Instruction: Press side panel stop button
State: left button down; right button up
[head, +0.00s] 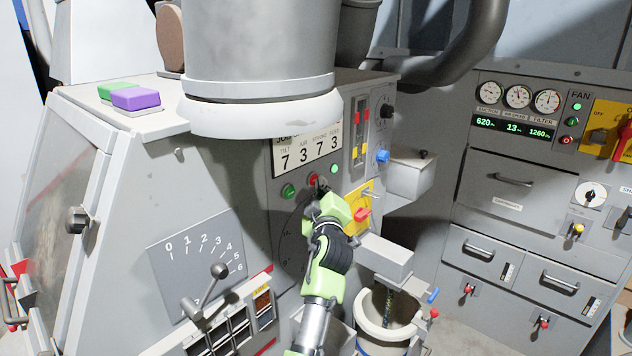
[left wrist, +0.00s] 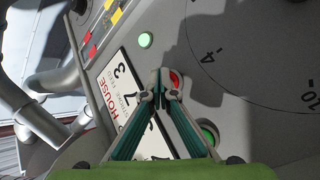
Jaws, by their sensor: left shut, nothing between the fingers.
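The red stop button (head: 313,179) is on the grey side panel, below the number plate and to the right of a green button (head: 289,191). My left gripper (head: 321,186) is shut and empty, with its fingertips right at the red button and partly covering it. In the left wrist view the closed fingertips (left wrist: 157,95) lie beside and over the edge of the red button (left wrist: 175,79). I cannot tell whether they touch it or whether it is pushed in. My right gripper is not in view.
A small green light (head: 334,168) sits to the right of the red button. A yellow plate with a red switch (head: 361,214) and a grey box (head: 386,257) stick out to the right of my arm. A lever (head: 219,270) is at lower left.

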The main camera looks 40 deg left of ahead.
pick_arm(q)
jog(key=shift+a, duration=0.15)
dwell(0.4)
jog(key=shift+s+d+b, duration=0.1)
jog(key=shift+d+b, duration=0.5)
jog(key=shift+d, duration=0.25)
jog(key=d+b, duration=0.3)
jog(key=d, duration=0.2)
jog(key=shift+s, duration=0.2)
